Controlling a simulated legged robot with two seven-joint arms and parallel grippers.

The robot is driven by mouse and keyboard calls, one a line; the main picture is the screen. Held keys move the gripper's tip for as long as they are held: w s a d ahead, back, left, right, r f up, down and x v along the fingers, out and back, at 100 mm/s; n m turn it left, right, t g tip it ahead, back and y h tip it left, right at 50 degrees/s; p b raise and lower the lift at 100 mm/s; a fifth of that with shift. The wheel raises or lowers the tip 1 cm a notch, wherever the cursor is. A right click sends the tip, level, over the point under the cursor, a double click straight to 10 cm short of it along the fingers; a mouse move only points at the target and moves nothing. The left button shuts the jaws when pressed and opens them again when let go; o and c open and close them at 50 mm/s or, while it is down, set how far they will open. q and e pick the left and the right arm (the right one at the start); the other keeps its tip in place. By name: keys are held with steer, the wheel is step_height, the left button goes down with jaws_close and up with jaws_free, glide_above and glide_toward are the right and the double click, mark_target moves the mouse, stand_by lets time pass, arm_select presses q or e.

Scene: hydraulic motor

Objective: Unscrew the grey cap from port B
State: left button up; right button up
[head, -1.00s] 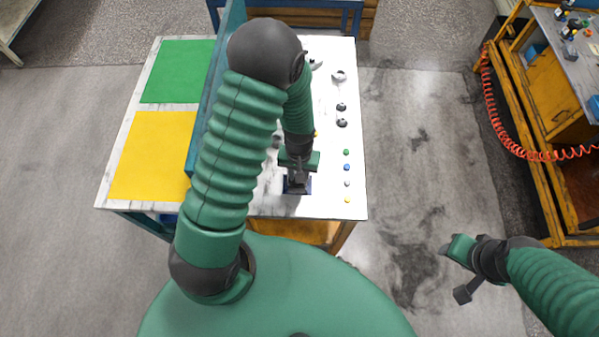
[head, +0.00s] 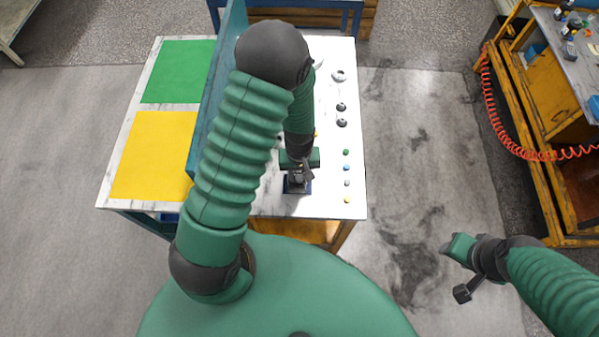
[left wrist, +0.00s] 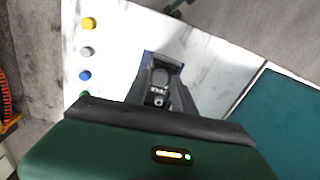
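The dark hydraulic motor (left wrist: 160,91) stands on a blue base (head: 292,188) near the table's front edge. My left gripper (head: 298,175) is directly over it, pointing down. In the left wrist view its two dark fingers (left wrist: 161,76) reach down on both sides of the motor's top. A round dark grey part shows between the fingertips; I cannot tell whether they touch it. The port letters are too small to read, and port B's cap cannot be made out. My right gripper (head: 449,249) hangs over the floor at the right, far from the motor.
A column of small caps lies right of the motor: green (head: 346,152), blue (head: 346,167), grey (head: 347,183) and yellow (head: 347,200). Dark round parts (head: 341,107) lie behind them. Yellow (head: 150,160) and green (head: 180,70) mats lie left of a teal divider (head: 193,150).

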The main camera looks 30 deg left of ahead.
stand_by(0.3)
arm_select(q)
steer(key=m, duration=0.3)
steer(key=shift+p, duration=0.35)
jaws_close()
stand_by(0.3)
